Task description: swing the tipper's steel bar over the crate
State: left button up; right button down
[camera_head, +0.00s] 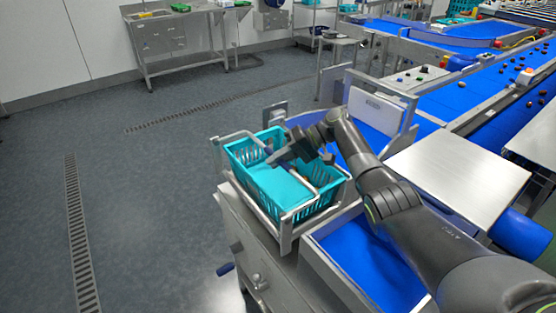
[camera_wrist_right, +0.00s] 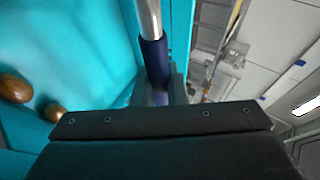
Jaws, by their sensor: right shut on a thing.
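A teal crate (camera_head: 246,184) sits in the metal frame of the tipper (camera_head: 284,238) in the head view. The tipper's steel bar (camera_head: 236,135) shows at the crate's far left rim. In the right wrist view the bar (camera_wrist_right: 149,20) carries a dark blue sleeve (camera_wrist_right: 155,60). My right gripper (camera_head: 274,157) is shut on this sleeve, above the crate's far part. The crate's teal inside (camera_wrist_right: 85,45) fills the left of the wrist view, with brown dates (camera_wrist_right: 15,88) in it. My gripper and arm hide part of the crate and bar. My left gripper is not in view.
A blue-lined chute (camera_head: 365,265) lies right of the tipper, under my right arm. A steel table (camera_head: 455,170) and a blue conveyor (camera_head: 480,90) with dates stand farther right. The grey floor (camera_head: 140,200) to the left is clear.

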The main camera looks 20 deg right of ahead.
jog(key=shift+f, duration=0.1)
jog(key=c, duration=1.5)
grip_release()
jog(key=shift+o, duration=0.2)
notch_tip(320, 180, up, 10)
jog(key=shift+r+b, duration=0.1)
jog(key=shift+b, duration=0.85)
jog(key=shift+d, duration=0.1)
jog(key=d+f+p+v, duration=0.1)
jog(key=p+v, duration=0.3)
jog(key=v, duration=1.5)
jog(key=shift+w+d+f+p, duration=0.2)
jog(key=shift+d+f+p, duration=0.1)
jog(key=shift+d+f, duration=0.2)
